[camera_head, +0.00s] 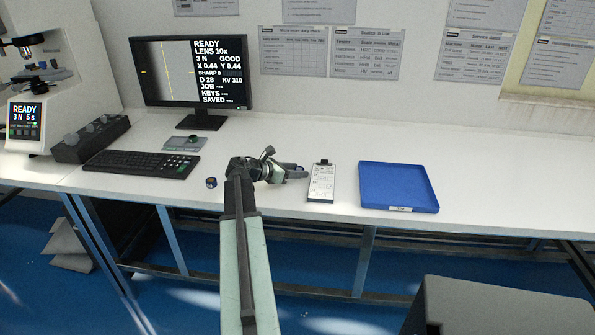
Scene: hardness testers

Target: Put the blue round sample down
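My arm reaches over the front of the white bench (480,180), and my gripper (298,171) points right, just left of the clipboard. A small dark bluish shape shows at the fingers, but it is too small to tell whether it is a held sample or part of the gripper. I cannot tell whether the fingers are open or shut. A small dark round piece with a bluish side and a lighter top (211,183) stands on the bench left of my arm, near the keyboard. It is apart from my gripper.
A clipboard (321,184) lies right of my gripper, and an empty-looking blue tray (398,187) lies farther right. A keyboard (142,163), a small grey device (184,143), a monitor (192,75) and a tester (40,90) stand left. The bench right of the tray is clear.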

